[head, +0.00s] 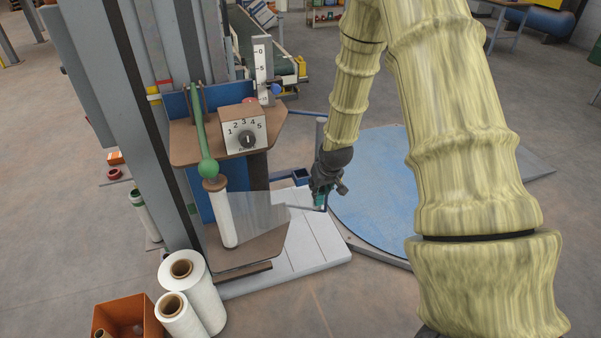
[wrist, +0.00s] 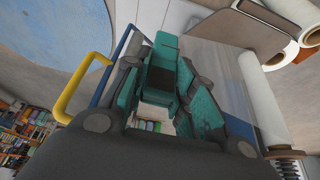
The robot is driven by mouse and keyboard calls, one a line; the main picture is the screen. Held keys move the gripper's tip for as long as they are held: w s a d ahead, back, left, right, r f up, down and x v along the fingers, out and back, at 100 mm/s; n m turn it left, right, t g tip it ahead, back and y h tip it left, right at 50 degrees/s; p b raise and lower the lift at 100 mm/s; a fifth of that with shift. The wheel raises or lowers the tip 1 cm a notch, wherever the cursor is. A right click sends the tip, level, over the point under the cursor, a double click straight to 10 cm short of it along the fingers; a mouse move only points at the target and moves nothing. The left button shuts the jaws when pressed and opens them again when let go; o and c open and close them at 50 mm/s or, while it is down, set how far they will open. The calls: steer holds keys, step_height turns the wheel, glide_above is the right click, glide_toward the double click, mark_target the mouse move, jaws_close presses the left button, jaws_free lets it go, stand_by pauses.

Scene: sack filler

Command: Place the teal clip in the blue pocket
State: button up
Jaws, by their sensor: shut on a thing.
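The teal clip (head: 319,200) is held in the jaws of my gripper (head: 322,190), which hangs over the edge between the pale platform and the blue disc. In the wrist view the clip (wrist: 164,55) fills the space between the dark fingers of my gripper (wrist: 165,70), and parts of it are hidden by them. A small dark blue square holder (head: 302,175), which looks like the blue pocket, is just left of my gripper in the head view. I cannot tell its depth relative to the clip. In the wrist view a blue bar (wrist: 112,68) runs beside the gripper.
The sack filler with its dial box (head: 243,130) and green lever (head: 203,140) stands at left. A clear film sheet (head: 255,212) stretches from a white roll (head: 224,218) towards my gripper. A yellow bar (wrist: 75,85) is close by in the wrist view. The blue disc (head: 375,190) is bare.

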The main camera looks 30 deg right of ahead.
steer(key=shift+w+d+f+p, duration=0.65)
steer(key=shift+w+p, duration=0.7)
steer(key=shift+w, duration=1.5)
steer(key=shift+w+d+f+p, duration=0.65)
steer(key=shift+w+p, duration=0.75)
steer(key=shift+w, duration=1.4)
steer(key=shift+w+d+f+p, duration=0.65)
steer(key=shift+w+p, duration=0.7)
steer(key=shift+w, duration=1.5)
steer(key=shift+r, duration=0.15)
steer(key=o, duration=0.7)
steer(key=shift+d, duration=0.1)
